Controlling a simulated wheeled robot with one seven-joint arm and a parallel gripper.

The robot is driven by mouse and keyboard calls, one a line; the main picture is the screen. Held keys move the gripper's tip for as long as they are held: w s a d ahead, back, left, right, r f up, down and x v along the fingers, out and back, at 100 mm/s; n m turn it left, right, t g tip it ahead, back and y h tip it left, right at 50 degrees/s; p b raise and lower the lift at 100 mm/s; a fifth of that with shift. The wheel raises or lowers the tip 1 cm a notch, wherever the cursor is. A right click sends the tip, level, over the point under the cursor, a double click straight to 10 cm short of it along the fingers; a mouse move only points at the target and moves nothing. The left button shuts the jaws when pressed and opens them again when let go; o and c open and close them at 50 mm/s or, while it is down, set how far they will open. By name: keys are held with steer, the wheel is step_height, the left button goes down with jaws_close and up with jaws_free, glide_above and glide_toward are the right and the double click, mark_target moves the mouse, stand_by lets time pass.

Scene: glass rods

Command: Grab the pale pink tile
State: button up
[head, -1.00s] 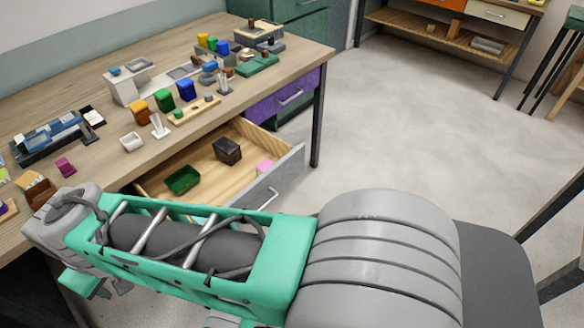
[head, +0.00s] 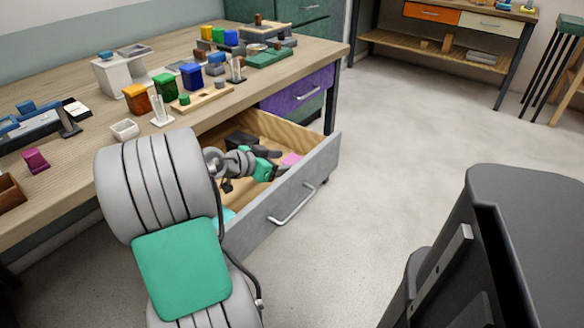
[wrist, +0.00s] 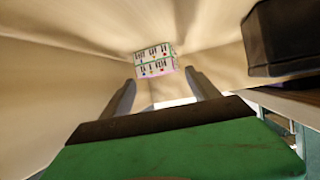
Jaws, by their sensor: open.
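The pale pink tile (head: 291,158) lies inside the open drawer, near its front right corner in the head view. In the wrist view the tile (wrist: 154,56) shows a pale face with dark and red marks and a pinkish edge. My gripper (head: 276,162) reaches into the drawer with its fingers pointing toward the tile. In the wrist view my gripper (wrist: 160,77) is open, with one finger on each side of the view and the tile ahead, roughly between the tips. The tile appears beyond the fingertips; the exact gap is hard to judge.
A dark box (wrist: 285,38) stands in the drawer at the right of the wrist view; it also shows behind the gripper in the head view (head: 240,139). The grey drawer front (head: 290,200) stands close to the gripper. The crowded wooden table (head: 85,150) rises above the drawer.

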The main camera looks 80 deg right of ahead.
mark_target(294, 163)
steer(key=x, duration=0.2)
steer(key=shift+s+d+f, duration=0.2)
steer(key=shift+d, duration=0.1)
steer(key=shift+c, duration=0.3)
steer(key=c, duration=1.4)
